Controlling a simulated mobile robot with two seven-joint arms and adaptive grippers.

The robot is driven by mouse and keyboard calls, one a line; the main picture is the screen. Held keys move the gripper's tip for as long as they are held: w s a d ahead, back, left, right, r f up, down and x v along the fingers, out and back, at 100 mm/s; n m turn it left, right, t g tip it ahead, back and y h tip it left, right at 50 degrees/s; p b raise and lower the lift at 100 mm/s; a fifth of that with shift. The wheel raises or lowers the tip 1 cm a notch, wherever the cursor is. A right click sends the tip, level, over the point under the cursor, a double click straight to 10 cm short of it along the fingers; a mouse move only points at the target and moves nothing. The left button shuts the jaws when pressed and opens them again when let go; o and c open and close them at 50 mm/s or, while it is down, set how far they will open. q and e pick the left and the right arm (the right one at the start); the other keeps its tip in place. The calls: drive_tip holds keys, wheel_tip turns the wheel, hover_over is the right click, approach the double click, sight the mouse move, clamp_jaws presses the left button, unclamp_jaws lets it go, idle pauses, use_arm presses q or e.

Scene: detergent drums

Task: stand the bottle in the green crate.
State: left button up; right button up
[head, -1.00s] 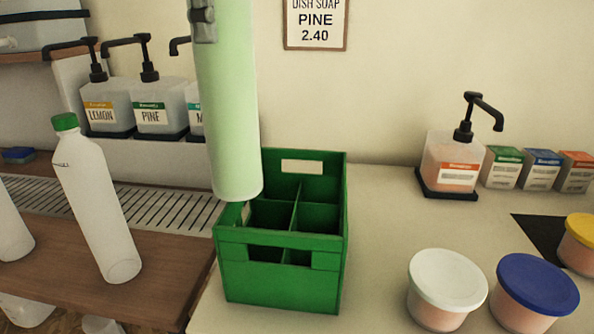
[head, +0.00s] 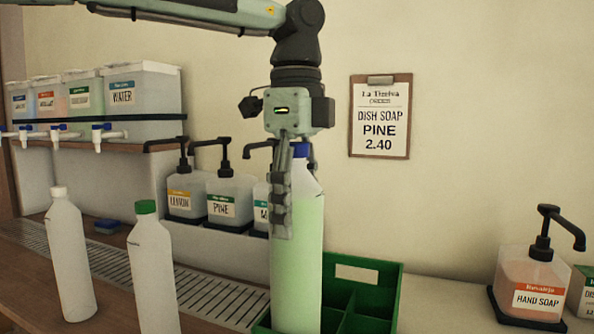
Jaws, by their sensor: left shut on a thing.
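The bottle (head: 298,262), filled with pale green liquid and topped with a blue cap, is upright in my left gripper (head: 286,205). The gripper is shut on its upper part, with the fingers pointing down and one finger in front of the bottle. The green crate (head: 385,297) is at the bottom of the head view, partly cut off by the frame edge. The bottle's lower end is over the crate's left part and covers it. I cannot tell whether its base touches the crate floor. My right gripper is not in view.
A white bottle with a green cap (head: 152,265) and one with a white cap (head: 70,250) stand on the wooden counter at left. Pump dispensers (head: 230,203) stand behind. A hand soap pump (head: 530,278) is at right. A price sign (head: 380,118) hangs on the wall.

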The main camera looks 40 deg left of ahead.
sight(296, 266)
use_arm(q)
wheel_tip(296, 266, down, 8)
drive_tip(key=shift+w+f, duration=0.1)
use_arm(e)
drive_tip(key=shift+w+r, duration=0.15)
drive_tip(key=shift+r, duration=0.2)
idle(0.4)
use_arm(q)
drive_tip(key=o, duration=1.9)
drive_tip(key=shift+f, duration=0.1)
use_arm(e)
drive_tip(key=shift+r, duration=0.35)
